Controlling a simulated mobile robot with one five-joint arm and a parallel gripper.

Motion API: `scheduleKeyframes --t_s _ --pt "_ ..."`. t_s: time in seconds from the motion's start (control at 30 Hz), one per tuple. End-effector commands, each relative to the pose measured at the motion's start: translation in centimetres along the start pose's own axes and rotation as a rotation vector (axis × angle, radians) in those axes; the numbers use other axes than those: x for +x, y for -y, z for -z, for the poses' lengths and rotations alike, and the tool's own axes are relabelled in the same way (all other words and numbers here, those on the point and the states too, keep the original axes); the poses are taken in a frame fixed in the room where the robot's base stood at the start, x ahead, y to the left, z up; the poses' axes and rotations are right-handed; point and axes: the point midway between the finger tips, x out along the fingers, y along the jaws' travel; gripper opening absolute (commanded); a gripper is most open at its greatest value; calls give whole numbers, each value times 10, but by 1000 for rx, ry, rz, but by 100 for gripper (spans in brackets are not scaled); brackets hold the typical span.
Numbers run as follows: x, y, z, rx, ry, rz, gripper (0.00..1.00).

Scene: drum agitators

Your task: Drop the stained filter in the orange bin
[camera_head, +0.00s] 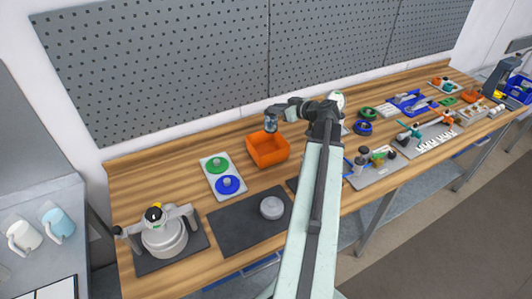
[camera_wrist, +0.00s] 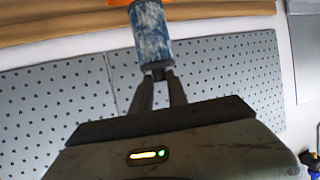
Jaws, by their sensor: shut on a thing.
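My gripper (camera_wrist: 158,75) is shut on the stained filter (camera_wrist: 151,32), a blue and white mottled cylinder in the wrist view. In the head view the filter (camera_head: 271,124) shows small at the end of my arm, over the far side of the orange bin (camera_head: 268,160). The bin is a square open box on the wooden bench, close to the pegboard. A strip of the bin's orange shows at the top of the wrist view (camera_wrist: 120,2). How high the filter is above the bin is hard to tell.
Left of the bin is a white board (camera_head: 210,183) with a green and a blue disc. A dark mat (camera_head: 232,236) with a grey round part and a metal pot (camera_head: 164,238) stand nearer. Several tools and trays fill the right side. The pegboard (camera_head: 180,60) rises behind.

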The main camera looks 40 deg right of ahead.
Motion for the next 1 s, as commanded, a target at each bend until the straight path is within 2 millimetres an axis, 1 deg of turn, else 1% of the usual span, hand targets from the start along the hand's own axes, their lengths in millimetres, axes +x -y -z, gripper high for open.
scheduleKeyframes --t_s 0.03,0.23,0.33,0.57,0.6,0.67,0.7,1.0 --pt "5 0 -13 0 -1 0 0" --pt "16 0 -38 0 -1 0 0" --pt "18 0 -44 0 -1 0 0" --pt "17 0 -42 1 -1 -1 0" --pt "17 0 -42 1 -1 -1 22" --pt "17 0 -42 0 -1 -1 39" --pt "17 0 -42 0 0 -1 45" --pt "16 0 -42 0 0 -1 45"
